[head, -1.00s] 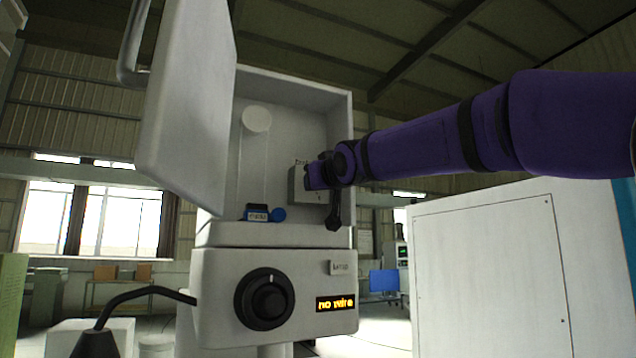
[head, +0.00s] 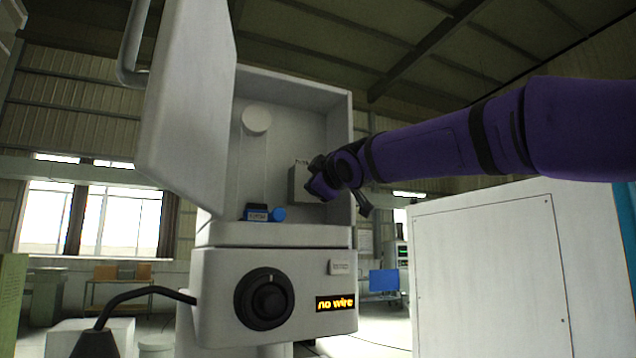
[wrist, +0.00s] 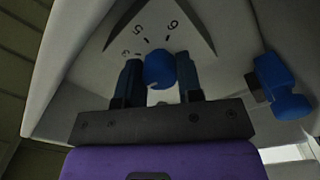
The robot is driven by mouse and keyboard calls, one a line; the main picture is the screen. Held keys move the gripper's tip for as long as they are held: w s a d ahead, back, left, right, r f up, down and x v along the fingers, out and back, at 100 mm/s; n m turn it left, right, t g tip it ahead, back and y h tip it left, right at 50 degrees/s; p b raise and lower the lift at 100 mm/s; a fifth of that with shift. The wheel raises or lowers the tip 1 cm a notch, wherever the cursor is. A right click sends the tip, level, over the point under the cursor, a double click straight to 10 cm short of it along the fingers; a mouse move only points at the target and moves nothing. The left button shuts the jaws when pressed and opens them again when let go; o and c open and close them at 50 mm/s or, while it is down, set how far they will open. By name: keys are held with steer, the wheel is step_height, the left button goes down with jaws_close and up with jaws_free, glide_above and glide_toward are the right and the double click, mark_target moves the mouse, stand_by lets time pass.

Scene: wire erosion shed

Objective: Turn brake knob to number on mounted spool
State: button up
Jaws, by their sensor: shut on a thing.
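The brake knob (wrist: 159,70) is a round blue knob, seen in the wrist view between my gripper's two dark fingers. My gripper (wrist: 164,82) is shut on it. Printed digits and tick marks (wrist: 146,37) on the grey plate (wrist: 185,40) surround the knob; some are tilted and hard to read. A small light mark shows at the knob's lower left edge. In the head view my gripper (head: 322,182) covers the knob in front of a grey box (head: 299,184) inside the open cabinet (head: 292,88). No mounted spool is clearly identifiable, so its number cannot be read.
The cabinet door (head: 188,95) stands open at left. A blue part with a small label (head: 258,214) sits on the cabinet floor; a blue part (wrist: 278,86) shows at right in the wrist view.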

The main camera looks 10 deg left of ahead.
steer(key=shift+f+n, duration=0.15)
steer(key=shift+n, duration=0.45)
steer(key=o, duration=0.9)
steer(key=shift+s, duration=0.1)
steer(key=shift+s+d, duration=0.2)
steer(key=shift+s, duration=0.05)
steer(key=v, duration=1)
steer(key=shift+w, duration=0.1)
